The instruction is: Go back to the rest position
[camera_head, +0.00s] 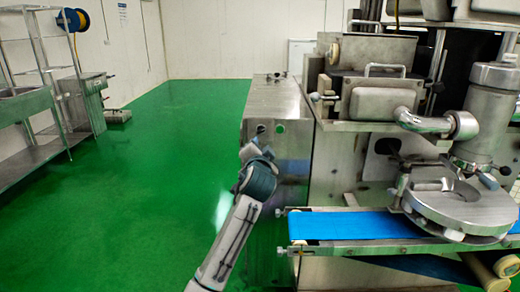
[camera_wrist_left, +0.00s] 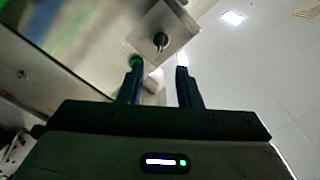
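My left arm reaches up from the bottom centre of the head view. Its gripper (camera_head: 250,152) is in front of the steel cabinet (camera_head: 285,165) of the encrusting machine, near its control buttons. In the left wrist view the two dark fingers of the left gripper (camera_wrist_left: 160,82) stand apart with nothing between them. A black knob (camera_wrist_left: 160,41) on a steel panel shows beyond the fingertips. A green button (camera_wrist_left: 135,62) shows by the left fingertip; whether they touch I cannot tell. My right gripper is not in view.
A blue conveyor belt (camera_head: 350,225) and a round steel turntable part (camera_head: 455,205) are at the right. Steel shelves and a sink (camera_head: 25,105) stand along the left wall. The green floor (camera_head: 150,170) between is open.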

